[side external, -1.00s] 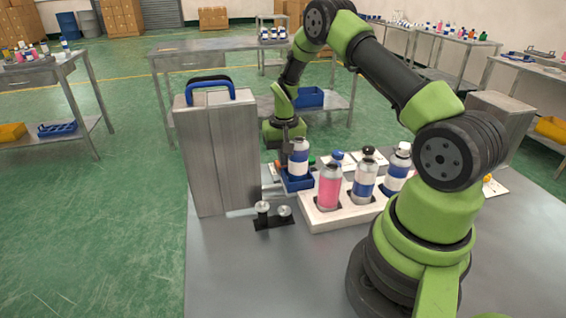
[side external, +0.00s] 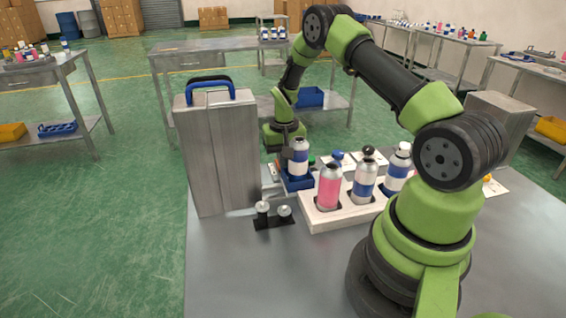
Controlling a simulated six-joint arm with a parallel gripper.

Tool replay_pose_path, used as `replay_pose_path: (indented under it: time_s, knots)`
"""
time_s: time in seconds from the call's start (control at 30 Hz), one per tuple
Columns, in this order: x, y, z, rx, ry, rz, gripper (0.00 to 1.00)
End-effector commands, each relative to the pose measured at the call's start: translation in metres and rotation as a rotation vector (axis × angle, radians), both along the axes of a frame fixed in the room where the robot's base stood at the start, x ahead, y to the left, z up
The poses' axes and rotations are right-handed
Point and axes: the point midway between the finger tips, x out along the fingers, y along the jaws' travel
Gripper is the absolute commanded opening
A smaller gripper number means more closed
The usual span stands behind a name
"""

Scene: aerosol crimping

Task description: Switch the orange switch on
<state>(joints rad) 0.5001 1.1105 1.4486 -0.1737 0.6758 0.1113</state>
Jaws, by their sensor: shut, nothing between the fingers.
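My gripper (side external: 284,152) is at the far side of the table, beside and behind a white-and-blue bottle (side external: 299,158). Its fingers are small and mostly hidden, but it looks shut and empty. The bottle stands upright in a blue holder (side external: 297,183) next to the tall grey metal housing. A small red-orange spot (side external: 277,163) shows near my gripper, left of the bottle; I cannot tell whether it is the orange switch or how it is set. A small green part (side external: 311,161) shows right of the bottle.
The grey housing (side external: 215,150) with a blue handle stands at left. A white rack (side external: 325,220) holds several bottles. A black fixture (side external: 275,222) with two silver pieces lies in front. The table's front left is clear.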

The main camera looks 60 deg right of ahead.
Motion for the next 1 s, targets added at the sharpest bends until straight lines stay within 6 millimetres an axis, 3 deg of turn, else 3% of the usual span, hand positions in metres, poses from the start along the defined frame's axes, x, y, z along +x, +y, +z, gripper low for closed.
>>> replay_pose_path:
  time_s: [0.37,1.0]
  knots:
    - [0.0,0.0,0.001,-0.001,-0.001,0.001,0.0]
    - [0.0,0.0,0.051,-0.001,-0.001,0.0,0.0]
